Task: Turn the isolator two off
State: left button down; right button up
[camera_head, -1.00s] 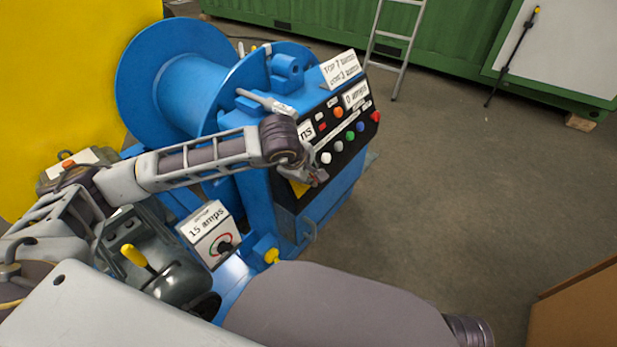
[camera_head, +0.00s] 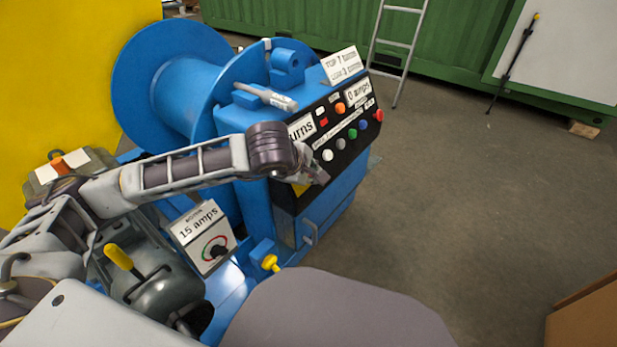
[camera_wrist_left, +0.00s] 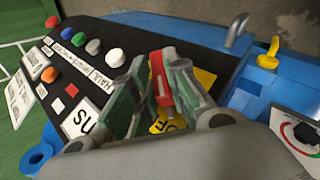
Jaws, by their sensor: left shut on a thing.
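A red isolator handle (camera_wrist_left: 160,78) on a yellow plate (camera_wrist_left: 204,78) shows in the left wrist view, on the black control panel (camera_wrist_left: 128,38). Part of an "OFF"-like word shows on the yellow below it. My left gripper (camera_wrist_left: 157,90) has its fingers on both sides of the red handle and is shut on it. In the head view my left gripper (camera_head: 316,172) is at the panel's lower left, and it hides the handle there. A bit of the yellow plate (camera_head: 300,189) shows below it. Which isolator number this is cannot be read. My right gripper is not in view.
Coloured buttons (camera_head: 350,134) sit on the panel just right of the gripper. A blue winch drum (camera_head: 180,85) stands behind my left arm. A "15 amps" box (camera_head: 203,238), a yellow lever (camera_head: 118,257) and a yellow knob (camera_head: 270,262) are below. Open floor (camera_head: 460,210) lies right.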

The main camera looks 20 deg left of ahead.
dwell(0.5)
pick_arm(q)
jog(key=c, duration=1.4)
grip_release()
jog(key=shift+s+r, duration=0.1)
jog(key=v, duration=0.7)
jog(key=shift+s+r, duration=0.1)
jog(key=shift+s, duration=0.05)
